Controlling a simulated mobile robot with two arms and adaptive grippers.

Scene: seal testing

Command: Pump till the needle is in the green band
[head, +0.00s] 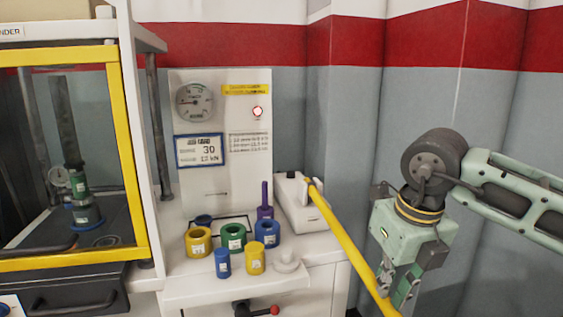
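A round dial gauge (195,102) is mounted on the upper left of a white upright panel. Its needle and any green band are too small to read. A white pump body (298,200) sits on the bench right of the panel. Its long yellow lever (345,243) slopes down to the right and leaves the bottom of the view. My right gripper (396,288) points down beside the lever's lower part. Its fingertips are close to the lever, but I cannot tell whether they grip it. My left gripper is out of view.
A yellow-framed guard (127,150) encloses a press with a green cylinder (76,180) at left. Yellow (198,240), green (232,237) and blue (267,232) rings and smaller pieces crowd the bench front. A red-knobbed valve lever (274,310) is below. A wall stands behind.

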